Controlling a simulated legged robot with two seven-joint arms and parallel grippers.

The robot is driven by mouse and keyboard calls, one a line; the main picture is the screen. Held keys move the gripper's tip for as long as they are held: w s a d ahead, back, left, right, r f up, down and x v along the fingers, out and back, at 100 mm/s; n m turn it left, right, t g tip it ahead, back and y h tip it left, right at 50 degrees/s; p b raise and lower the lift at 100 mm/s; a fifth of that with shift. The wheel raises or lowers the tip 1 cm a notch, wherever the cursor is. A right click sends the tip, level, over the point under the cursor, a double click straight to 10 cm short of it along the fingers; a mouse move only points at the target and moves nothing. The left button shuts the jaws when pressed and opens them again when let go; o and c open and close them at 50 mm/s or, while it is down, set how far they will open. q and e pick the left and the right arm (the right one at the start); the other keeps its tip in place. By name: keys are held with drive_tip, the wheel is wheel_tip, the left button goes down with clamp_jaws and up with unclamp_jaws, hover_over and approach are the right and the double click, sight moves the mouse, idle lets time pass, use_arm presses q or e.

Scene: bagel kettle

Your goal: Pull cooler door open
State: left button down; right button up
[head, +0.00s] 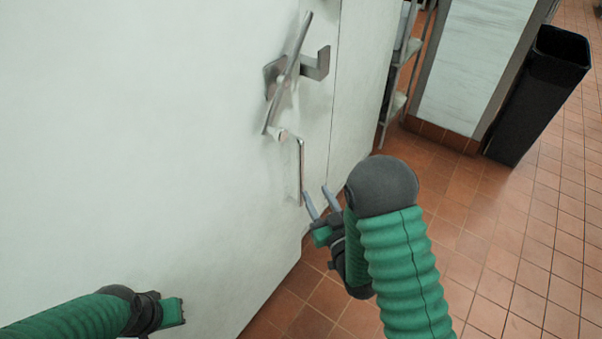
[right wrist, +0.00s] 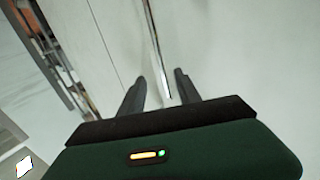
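The white cooler door (head: 150,130) fills the left and middle of the head view. A metal latch handle (head: 288,75) slants across its edge, with a thin upright metal bar (head: 300,172) below it. My right gripper (head: 320,197) is open near the lower end of that bar. In the right wrist view the bar (right wrist: 154,42) runs down toward the gap between the two spread fingers (right wrist: 160,84). I cannot tell whether a finger touches it. My left gripper (head: 172,312) is low at the left, in front of the door; its fingers cannot be made out.
A black bin (head: 540,95) stands at the upper right beside a pale wall panel (head: 475,60). A metal shelf rack (head: 402,75) stands beyond the door's edge. The tiled floor (head: 480,240) at the right is clear.

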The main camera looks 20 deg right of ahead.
sight(302, 169)
drive_tip(key=w, duration=0.4)
drive_tip(key=w+b, duration=0.1)
drive_tip(key=w, duration=0.3)
drive_tip(key=w+a, duration=0.1)
drive_tip(key=w, duration=0.3)
drive_tip(key=shift+r, duration=0.1)
drive_tip(key=shift+s+a, duration=0.1)
drive_tip(key=shift+c, duration=0.3)
drive_tip(key=shift+c, duration=1.1)
clamp_jaws()
